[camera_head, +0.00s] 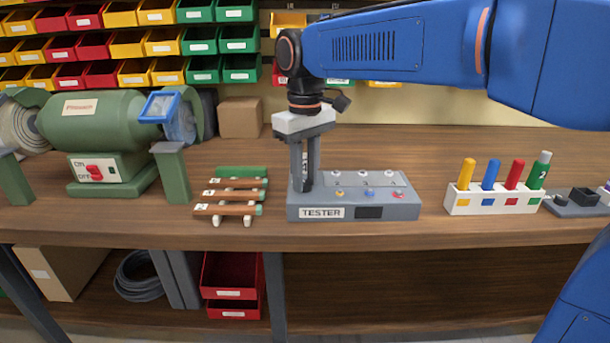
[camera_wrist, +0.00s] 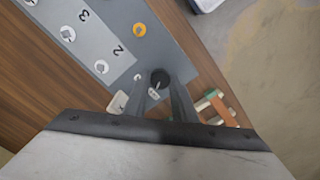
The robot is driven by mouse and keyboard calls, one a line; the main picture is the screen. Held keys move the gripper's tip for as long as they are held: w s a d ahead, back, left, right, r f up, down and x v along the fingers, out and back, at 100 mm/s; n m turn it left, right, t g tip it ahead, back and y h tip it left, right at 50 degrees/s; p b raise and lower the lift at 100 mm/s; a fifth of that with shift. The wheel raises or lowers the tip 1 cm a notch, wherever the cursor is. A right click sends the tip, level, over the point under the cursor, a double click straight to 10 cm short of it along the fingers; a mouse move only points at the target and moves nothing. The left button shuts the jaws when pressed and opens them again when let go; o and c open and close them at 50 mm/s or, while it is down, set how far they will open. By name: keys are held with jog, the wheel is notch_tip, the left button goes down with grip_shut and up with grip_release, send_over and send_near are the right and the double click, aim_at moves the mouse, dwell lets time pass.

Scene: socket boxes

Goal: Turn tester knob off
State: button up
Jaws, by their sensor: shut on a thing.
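The tester (camera_head: 420,208) is a grey box on the workbench with a "TESTER" label, a dark display, a row of numbered toggles and small coloured parts on top. Its grey top also shows in the wrist view (camera_wrist: 122,30). My gripper (camera_head: 304,186) points straight down over the left end of the tester. In the wrist view the fingers (camera_wrist: 160,90) are shut on the black round knob (camera_wrist: 160,77). The knob's pointer and markings are mostly hidden by the fingers. In the head view my gripper hides the knob.
A green bench grinder (camera_head: 105,130) is further left. A white holder (camera_head: 492,205) with several coloured markers stands right. The bench front edge is close to the tester.

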aim_at(306, 183)
jog(key=shift+n, duration=0.4)
jog(key=o, duration=1)
jog(key=shift+o, duration=0.2)
notch_tip(306, 183, up, 17)
jog(key=shift+r, duration=0.2)
jog(key=shift+d, duration=0.1)
jog(key=s+d+f+m+t, duration=0.1)
jog(key=s+d+f, duration=0.2)
jog(key=d+f, duration=0.15)
jog(key=s+d+f+m, duration=0.2)
jog(key=d+f, duration=0.1)
jog(key=d, duration=0.3)
jog(key=s+d+f+m+t, duration=0.1)
jog(key=s+d+f, duration=0.2)
jog(key=d+f, duration=0.15)
jog(key=s+d+f+m+t, duration=0.1)
jog(key=s+d+f, duration=0.2)
jog(key=f, duration=0.3)
jog(key=s+d+f+m+t, duration=0.1)
jog(key=s+d+f+m, duration=0.1)
jog(key=s+d+f, duration=0.2)
jog(key=s+d+f+m, duration=0.1)
jog(key=s+d+f, duration=0.3)
jog(key=f, duration=0.6)
jog(key=shift+s+d+m+t, duration=0.25)
jog(key=shift+s+m+t, duration=0.15)
jog(key=shift+s, duration=0.75)
